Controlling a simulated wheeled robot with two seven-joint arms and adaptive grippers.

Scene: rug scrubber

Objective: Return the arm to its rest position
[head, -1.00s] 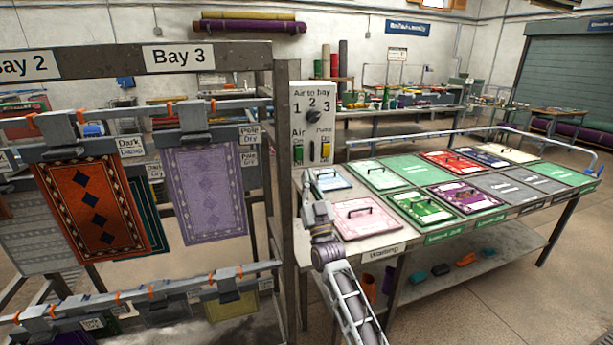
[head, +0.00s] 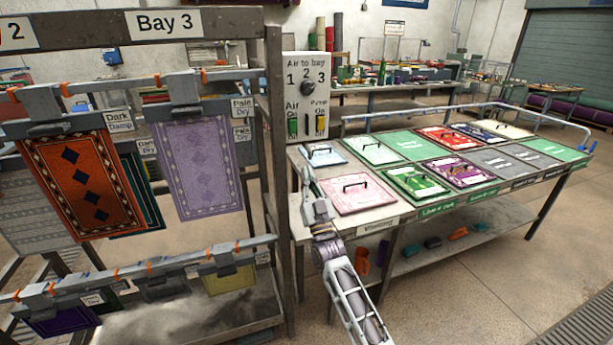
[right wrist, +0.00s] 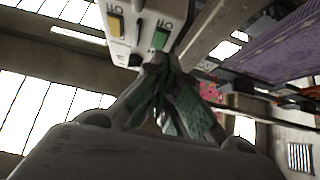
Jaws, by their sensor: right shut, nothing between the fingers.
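My right gripper (head: 307,178) is shut and empty. In the head view it is in front of the left end of the table, below the control panel (head: 305,105). The right wrist view shows its closed fingers (right wrist: 165,100) from behind, with the panel (right wrist: 130,35) beyond their tips; I cannot tell the exact gap. The panel has a dark knob (head: 306,88), a green Air switch (head: 293,126) and a yellow Pump switch (head: 320,124). My left gripper is not in view.
A rack with an orange rug (head: 77,185) and a lilac rug (head: 197,165) stands at the left. The rack post (head: 278,180) is close to my right arm. A table with several rug boards, such as a pink one (head: 357,193), stands to the right. Floor at lower right is open.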

